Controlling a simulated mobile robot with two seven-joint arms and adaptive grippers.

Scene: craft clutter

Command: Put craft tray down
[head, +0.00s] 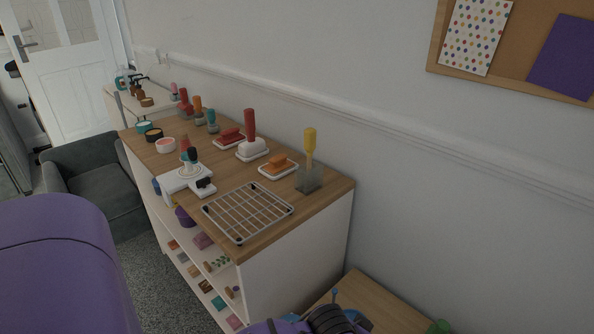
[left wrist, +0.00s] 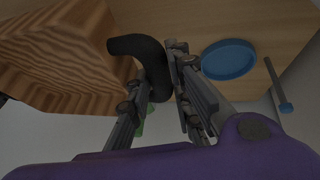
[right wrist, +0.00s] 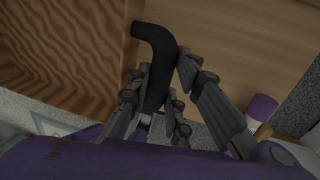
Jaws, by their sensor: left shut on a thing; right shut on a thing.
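The craft tray is a wooden box with dark striped grain and black handles. Its wall shows at the left of the left wrist view (left wrist: 60,65) and at the left of the right wrist view (right wrist: 65,50). My left gripper (left wrist: 163,75) is shut on one black handle (left wrist: 135,45). My right gripper (right wrist: 158,78) is shut on the other black handle (right wrist: 153,42). The tray's inside is hidden. A pale wooden surface shows beside it in the left wrist view (left wrist: 190,20) and right wrist view (right wrist: 235,40). I cannot tell whether the tray touches it.
A blue round dish (left wrist: 229,60) and a blue-ended tool (left wrist: 284,105) lie right of my left gripper. A low wooden table (head: 385,305) stands at the head view's bottom. The shelf unit's top holds a wire rack (head: 248,211), brushes and dishes. A purple-and-white item (right wrist: 262,107) is near my right gripper.

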